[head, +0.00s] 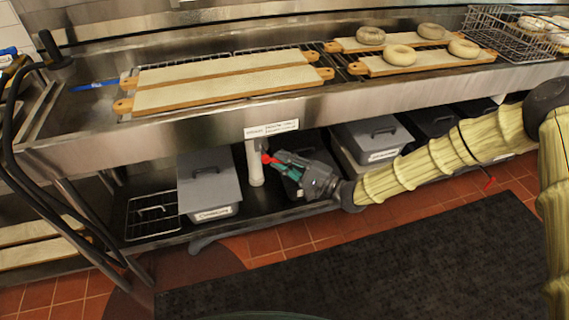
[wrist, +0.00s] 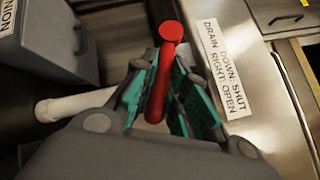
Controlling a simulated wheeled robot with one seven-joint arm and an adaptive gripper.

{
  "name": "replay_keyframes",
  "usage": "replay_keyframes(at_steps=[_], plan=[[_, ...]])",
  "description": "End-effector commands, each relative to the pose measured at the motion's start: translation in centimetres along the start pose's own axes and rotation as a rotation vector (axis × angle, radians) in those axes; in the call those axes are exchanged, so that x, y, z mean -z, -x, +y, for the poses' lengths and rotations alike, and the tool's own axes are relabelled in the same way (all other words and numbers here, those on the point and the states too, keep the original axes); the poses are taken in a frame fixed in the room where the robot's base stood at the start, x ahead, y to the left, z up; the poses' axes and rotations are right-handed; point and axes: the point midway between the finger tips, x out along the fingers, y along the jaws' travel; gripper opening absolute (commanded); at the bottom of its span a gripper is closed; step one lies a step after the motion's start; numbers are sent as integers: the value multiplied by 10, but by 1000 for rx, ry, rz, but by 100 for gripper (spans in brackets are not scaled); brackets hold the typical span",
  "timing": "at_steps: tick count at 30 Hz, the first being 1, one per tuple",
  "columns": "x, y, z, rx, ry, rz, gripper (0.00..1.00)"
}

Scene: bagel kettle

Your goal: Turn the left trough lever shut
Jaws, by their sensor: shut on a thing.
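The left trough lever (head: 268,158) is a red handle at the white drain pipe (head: 254,163), below the trough's front edge. In the wrist view the red lever (wrist: 158,88) stands between my gripper's teal-padded fingers, its rounded end past the fingertips. My gripper (head: 276,166) reaches in from the right and is shut on the lever. A label (wrist: 224,66) reads "DRAIN DOWN: SHUT RIGHT: OPEN".
The steel trough (head: 180,127) overhangs, carrying boards (head: 225,88) and bagels (head: 398,54). A dark mat (head: 370,260) covers the floor in front.

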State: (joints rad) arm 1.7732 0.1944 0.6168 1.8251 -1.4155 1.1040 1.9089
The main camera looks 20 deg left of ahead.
Motion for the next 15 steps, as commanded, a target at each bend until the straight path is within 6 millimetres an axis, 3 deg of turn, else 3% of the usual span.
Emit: replay_keyframes(at_steps=[1, 15], plan=[[3, 1, 10, 33, -33, -9, 0], [2, -7, 33, 344, -343, -96, 0]])
